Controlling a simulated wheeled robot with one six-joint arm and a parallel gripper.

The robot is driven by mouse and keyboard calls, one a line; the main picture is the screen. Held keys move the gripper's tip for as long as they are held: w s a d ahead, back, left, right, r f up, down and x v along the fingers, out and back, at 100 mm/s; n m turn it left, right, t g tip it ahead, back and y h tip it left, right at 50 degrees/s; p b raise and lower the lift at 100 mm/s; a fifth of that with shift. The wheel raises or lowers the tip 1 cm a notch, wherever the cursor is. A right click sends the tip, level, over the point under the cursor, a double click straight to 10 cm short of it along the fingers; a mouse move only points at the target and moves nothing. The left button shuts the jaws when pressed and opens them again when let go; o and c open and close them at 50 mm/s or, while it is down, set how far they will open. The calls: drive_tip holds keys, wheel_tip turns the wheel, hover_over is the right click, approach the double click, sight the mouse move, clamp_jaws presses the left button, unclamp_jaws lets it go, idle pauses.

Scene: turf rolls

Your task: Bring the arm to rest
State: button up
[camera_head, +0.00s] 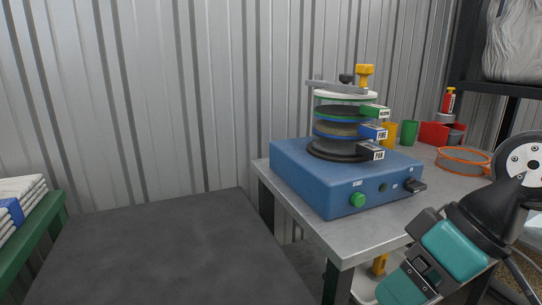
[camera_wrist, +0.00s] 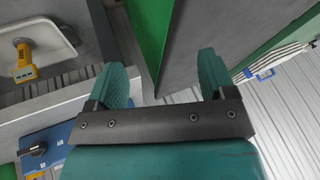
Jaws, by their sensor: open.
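My gripper (camera_wrist: 160,63) is open in the wrist view, with its two teal fingers spread apart and nothing between them. In the head view, the teal and black end of my arm hangs at the lower right, in front of the steel table's (camera_head: 308,216) right part. Its fingers cannot be made out there. The fingers appear clear of the blue shaker base (camera_head: 335,178), which also shows at the lower left of the wrist view (camera_wrist: 50,150).
Stacked sieves (camera_head: 341,127) stand on the shaker. An orange-rimmed sieve (camera_head: 463,160) and cups lie behind my arm. A dark shelf rack (camera_head: 495,88) rises at the right. A dark flat top (camera_head: 165,250) is bare. White stacked bags (camera_head: 20,197) rest on a green bench at left.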

drive_tip(key=s+a+g+h, duration=0.1)
drive_tip(key=s+a, duration=0.1)
drive_tip(key=s, duration=0.3)
wheel_tip(320, 180, up, 19)
drive_tip(key=p, duration=1.9)
drive_tip(key=shift+h, duration=0.3)
